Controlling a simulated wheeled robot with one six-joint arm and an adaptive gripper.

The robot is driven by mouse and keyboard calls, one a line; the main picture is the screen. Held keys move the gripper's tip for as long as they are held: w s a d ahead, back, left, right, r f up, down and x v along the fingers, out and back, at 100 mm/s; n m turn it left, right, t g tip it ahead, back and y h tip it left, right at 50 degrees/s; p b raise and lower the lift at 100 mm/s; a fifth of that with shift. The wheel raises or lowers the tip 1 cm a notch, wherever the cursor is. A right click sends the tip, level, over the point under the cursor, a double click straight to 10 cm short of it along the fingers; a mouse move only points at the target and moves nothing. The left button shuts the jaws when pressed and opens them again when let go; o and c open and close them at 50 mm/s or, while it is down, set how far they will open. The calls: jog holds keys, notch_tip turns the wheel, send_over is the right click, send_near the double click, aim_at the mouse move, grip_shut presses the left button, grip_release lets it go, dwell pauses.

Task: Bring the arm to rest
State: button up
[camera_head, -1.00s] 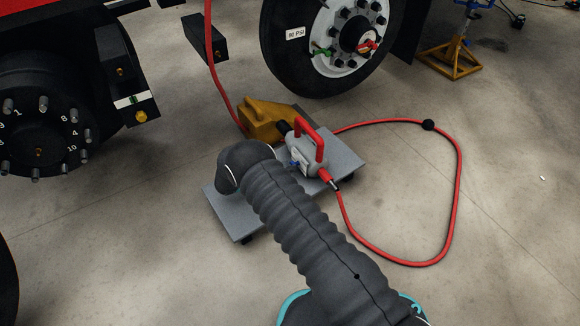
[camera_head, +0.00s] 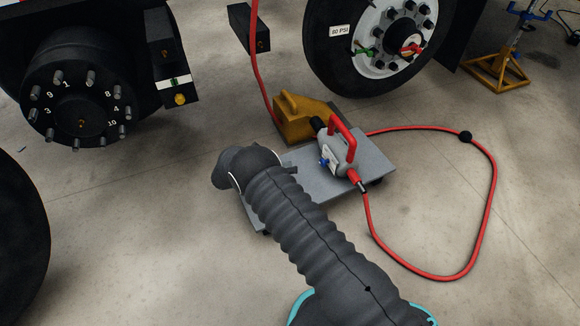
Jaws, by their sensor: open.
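My arm (camera_head: 310,225), in a dark grey ribbed sleeve, rises from the bottom of the head view and leans up and left. Its upper bend (camera_head: 236,168) stands in front of the left part of a grey wheeled cart (camera_head: 373,160). My gripper cannot be made out; the arm's bend and sleeve seem to hide it. I cannot see anything held.
A red hose (camera_head: 492,200) loops on the floor at right. A mounted wheel (camera_head: 335,65), bare studded hub (camera_head: 78,105), dark tyre (camera_head: 20,240) and yellow stand (camera_head: 497,75) surround it.

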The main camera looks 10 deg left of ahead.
jog(key=s+d+r+m+g+y+p, duration=0.15)
jog(key=d+r+m, duration=0.4)
jog(key=r, duration=0.55)
jog(key=s+d+r+m+g+y+p, duration=0.1)
jog(key=d+r+m+g+y+p, duration=0.2)
jog(key=d+r, duration=0.6)
jog(key=s+d+r+m+g+y, duration=0.15)
jog(key=d+r+m, duration=0.35)
jog(key=r, duration=0.9)
jog(key=s+d+r+m+y+p, duration=0.35)
jog(key=s+d+r+m, duration=0.45)
jog(key=s+r, duration=0.45)
jog(key=s+d+r+m+t+y+p, duration=0.1)
jog(key=s+r+m+t+y, duration=0.1)
jog(key=s+m, duration=0.2)
jog(key=s+d+r+m+t+y+p, duration=0.1)
jog(key=s+m, duration=0.3)
jog(key=s, duration=0.7)
jog(key=shift+s+d+r+t+y+p, duration=0.3)
jog(key=shift+r+t+y+p, duration=0.1)
jog(key=shift+r+y, duration=0.4)
